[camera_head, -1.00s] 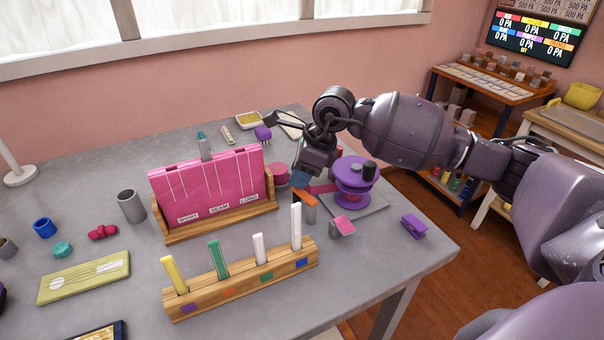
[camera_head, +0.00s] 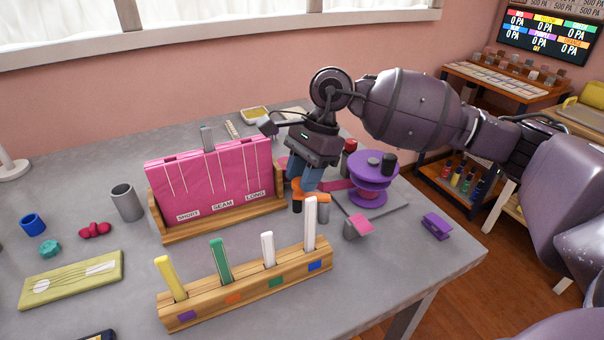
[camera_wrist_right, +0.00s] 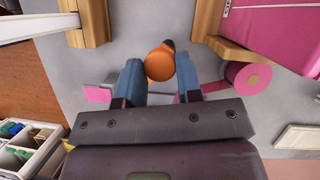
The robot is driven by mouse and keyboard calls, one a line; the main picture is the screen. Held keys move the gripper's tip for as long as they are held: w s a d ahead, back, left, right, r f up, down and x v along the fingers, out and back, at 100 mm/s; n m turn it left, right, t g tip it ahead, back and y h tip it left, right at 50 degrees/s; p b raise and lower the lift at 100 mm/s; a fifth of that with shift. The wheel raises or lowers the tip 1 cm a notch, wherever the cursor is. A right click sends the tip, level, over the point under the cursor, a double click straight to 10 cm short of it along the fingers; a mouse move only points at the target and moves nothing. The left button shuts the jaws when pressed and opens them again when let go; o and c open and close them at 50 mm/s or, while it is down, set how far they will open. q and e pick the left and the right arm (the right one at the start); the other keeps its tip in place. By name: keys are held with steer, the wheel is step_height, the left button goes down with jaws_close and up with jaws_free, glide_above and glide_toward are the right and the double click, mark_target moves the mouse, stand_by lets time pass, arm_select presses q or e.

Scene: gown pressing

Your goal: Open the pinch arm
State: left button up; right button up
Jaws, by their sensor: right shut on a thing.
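An orange piece (camera_head: 312,192) with a rounded knob, which looks like the handle of the pinch arm, is at the left of a purple two-disc spool stand (camera_head: 370,164). A dark end shows beside it. My right gripper (camera_head: 304,184) points down with its blue fingers around the orange piece. In the right wrist view the round orange knob (camera_wrist_right: 160,66) lies between the blue fingertips. The fingers hide how the piece joins the stand. My left gripper is not in view.
A pink board in a wooden stand (camera_head: 222,226) is close left of my gripper. A wooden rack (camera_head: 250,288) with upright coloured sticks stands in front. A pink-topped block (camera_head: 359,225) and a purple clip (camera_head: 437,226) lie to the right. The table's right edge is near.

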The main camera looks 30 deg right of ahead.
steer(key=shift+s, duration=0.1)
steer(key=o, duration=0.9)
steer(key=shift+o, duration=0.2)
steer(key=v, duration=1)
steer(key=shift+r+p, duration=0.3)
steer(key=shift+r, duration=0.1)
